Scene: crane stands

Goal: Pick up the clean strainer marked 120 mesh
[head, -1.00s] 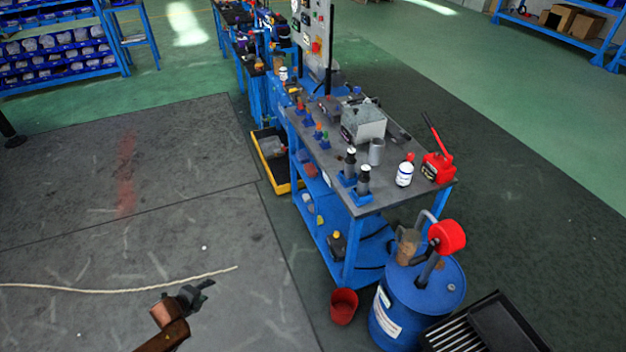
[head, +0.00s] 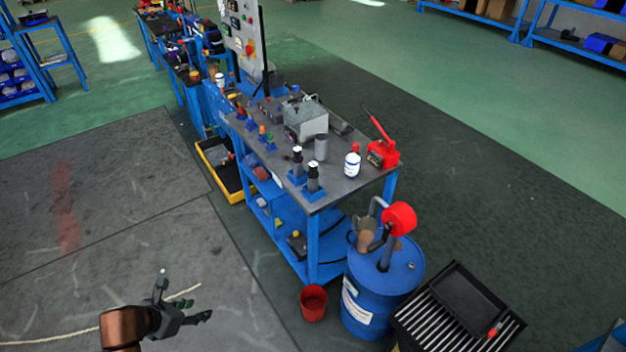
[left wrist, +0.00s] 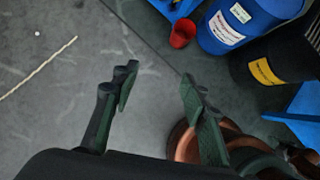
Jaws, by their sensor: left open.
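No strainer with a readable 120 mesh mark shows. On the bench top in the head view, two dark cylinders with pale tops, a rear one (head: 298,163) and a front one (head: 313,180), stand upright in blue holders. A plain grey cylinder (head: 321,147) stands beside them. I cannot tell whether any of these is a strainer. My left gripper (head: 183,301) is open and empty above the floor, left of the bench and well apart from it. Its spread fingers also show in the left wrist view (left wrist: 158,84). My right gripper is not in view.
The blue bench (head: 357,184) also carries a white bottle (head: 352,166), a red pump (head: 383,152) and a grey box (head: 305,120). A blue drum (head: 364,300), red bucket (head: 313,303) and slatted black tray (head: 437,322) stand at its near end. The floor left of it is largely clear.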

